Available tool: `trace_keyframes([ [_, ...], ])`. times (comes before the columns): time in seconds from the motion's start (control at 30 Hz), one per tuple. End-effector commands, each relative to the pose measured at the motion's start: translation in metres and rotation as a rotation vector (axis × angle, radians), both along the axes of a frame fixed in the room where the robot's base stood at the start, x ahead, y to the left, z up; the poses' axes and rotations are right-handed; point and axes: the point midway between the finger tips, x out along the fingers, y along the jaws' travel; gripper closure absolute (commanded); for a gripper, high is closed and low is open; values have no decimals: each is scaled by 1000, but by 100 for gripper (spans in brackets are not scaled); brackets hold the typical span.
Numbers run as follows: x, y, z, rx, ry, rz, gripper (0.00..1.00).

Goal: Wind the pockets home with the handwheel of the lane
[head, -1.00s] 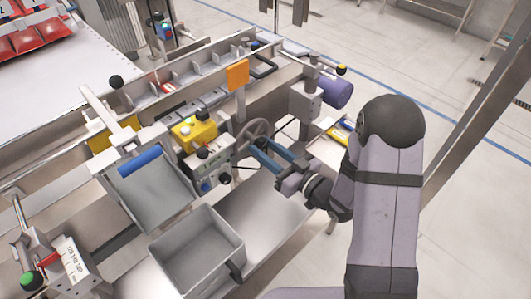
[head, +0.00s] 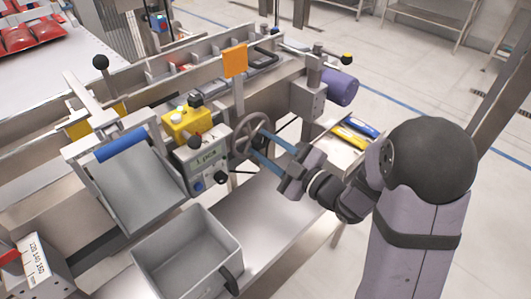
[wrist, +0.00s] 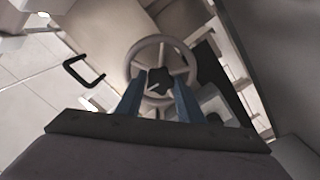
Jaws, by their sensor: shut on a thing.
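The grey spoked handwheel (head: 239,143) stands upright on the front of the machine, right of a control box. In the wrist view the handwheel (wrist: 134,59) shows its ring and a dark star-shaped hub. My gripper (head: 263,157) reaches it from the right with two blue fingers. In the wrist view my gripper (wrist: 157,92) has one finger on each side of the hub, over the near part of the wheel, and is shut on the handwheel. The exact contact is hard to see. The lane (head: 207,75) behind has upright dividers forming pockets, with a red item in one.
A box with a "1 pcs" display (head: 208,158) and a yellow button box (head: 186,123) are close left of the wheel. A grey bin (head: 190,250) stands in front. An orange plate (head: 235,60) rises behind. A purple motor (head: 340,87) is at right.

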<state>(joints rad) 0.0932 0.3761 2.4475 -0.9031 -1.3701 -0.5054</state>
Motion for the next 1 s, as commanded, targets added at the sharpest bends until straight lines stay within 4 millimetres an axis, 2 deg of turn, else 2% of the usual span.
trace_keyframes([
  [0.3, 0, 0, -1, -94, -95, 1, 88],
  [0.83, 0, 0, 0, -116, -116, 1, 88],
  [0.87, 0, 0, 0, -116, -116, 1, 64],
  [0.9, 0, 0, 0, -116, -116, 1, 54],
  [0.93, 0, 0, 0, -115, -115, 1, 47],
  [1.0, 0, 0, 0, -115, -115, 1, 47],
])
